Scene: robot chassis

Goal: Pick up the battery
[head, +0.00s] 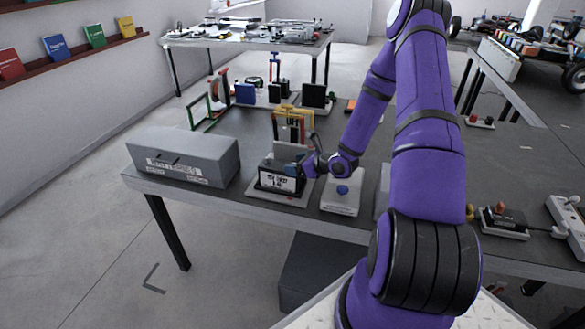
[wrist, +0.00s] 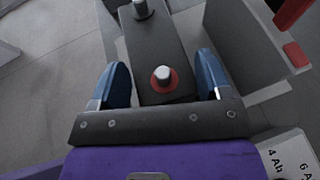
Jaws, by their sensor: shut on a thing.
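The battery (head: 277,179) is a black box with a white label on its front, near the front edge of the table in the head view. In the wrist view the battery (wrist: 150,45) shows its dark top with two metal terminals, the nearer one with a red ring. My gripper (head: 297,167) reaches it from the right. In the wrist view the blue fingers of my gripper (wrist: 163,76) lie on both sides of the battery, shut on it. The battery sits upright at its light base plate; I cannot tell whether its underside touches it.
A grey box (head: 183,158) stands left of the battery on the dark table (head: 245,125). A light block with a blue knob (head: 342,191) is close on the right. Yellow-framed parts (head: 292,122) stand behind. Bare table lies behind the grey box.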

